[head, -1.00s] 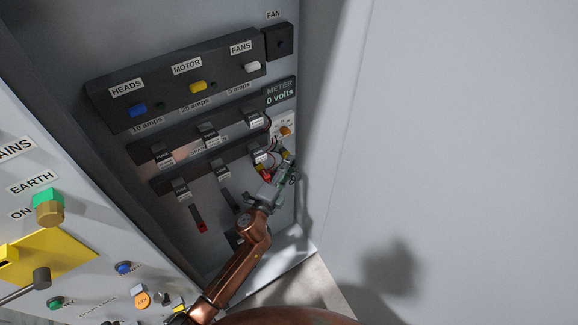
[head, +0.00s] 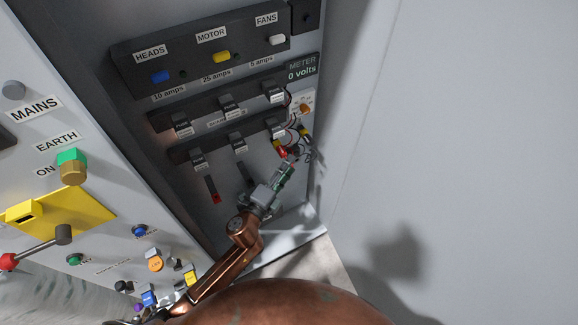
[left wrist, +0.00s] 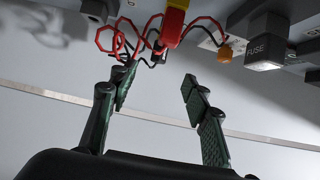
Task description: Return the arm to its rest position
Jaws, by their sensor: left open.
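My left arm comes in from the bottom of the head view, and its left gripper (head: 290,166) is just below the meter's probes, in front of the cabinet's back panel. In the left wrist view the left gripper (left wrist: 157,95) has its two green-padded fingers spread, with nothing between them. A red and yellow probe (left wrist: 171,25) with coiled red and black leads is beyond the fingertips, apart from them. The probe also shows in the head view (head: 279,147). My right gripper is in neither view.
Above are the fuse rows (head: 237,141), a "0 volts" meter (head: 302,72) and an orange knob (head: 304,107). A panel with a yellow plate (head: 85,214) and a red-tipped lever (head: 8,262) stands at left. A blank pale wall (head: 460,150) fills the right.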

